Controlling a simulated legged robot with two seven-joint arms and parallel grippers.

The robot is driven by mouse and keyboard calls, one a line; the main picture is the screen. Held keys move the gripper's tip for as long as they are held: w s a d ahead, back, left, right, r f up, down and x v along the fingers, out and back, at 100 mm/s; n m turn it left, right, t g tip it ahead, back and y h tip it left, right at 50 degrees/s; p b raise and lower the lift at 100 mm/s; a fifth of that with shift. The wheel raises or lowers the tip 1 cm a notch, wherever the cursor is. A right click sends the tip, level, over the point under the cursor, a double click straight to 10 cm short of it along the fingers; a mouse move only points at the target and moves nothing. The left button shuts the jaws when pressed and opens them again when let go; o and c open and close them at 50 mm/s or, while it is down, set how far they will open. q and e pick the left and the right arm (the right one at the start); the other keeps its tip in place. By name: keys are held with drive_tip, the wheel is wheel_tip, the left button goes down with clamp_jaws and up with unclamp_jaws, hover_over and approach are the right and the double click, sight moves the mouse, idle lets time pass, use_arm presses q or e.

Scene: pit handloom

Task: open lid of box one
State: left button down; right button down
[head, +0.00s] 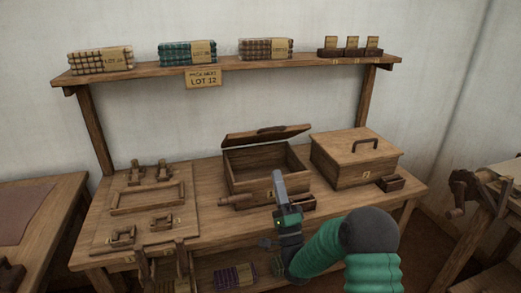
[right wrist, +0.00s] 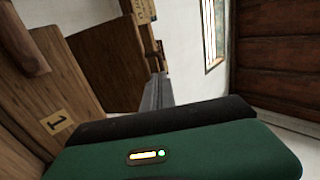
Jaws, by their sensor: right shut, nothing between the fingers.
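Box one (head: 235,186) is a wooden box in the middle of the bench, and its front shows a "1" label (right wrist: 57,122) in the right wrist view. Its lid (head: 267,137) is raised at the back with a dark handle on top, and the inside of the box shows below it. My right gripper (head: 278,180) is in front of the box's opening, its grey fingers pointing up. My left gripper is out of view.
A second box (head: 350,173) with a closed lid stands at the right. A board with wooden fittings (head: 145,222) lies at left. A shelf (head: 225,73) with cloth stacks runs above.

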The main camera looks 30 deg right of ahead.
sight(264, 136)
drive_tip(key=b+x, duration=0.1)
drive_tip(key=x, duration=1)
drive_tip(key=shift+w, duration=0.35)
drive_tip(key=shift+d+r, duration=0.1)
drive_tip(key=shift+d, duration=0.05)
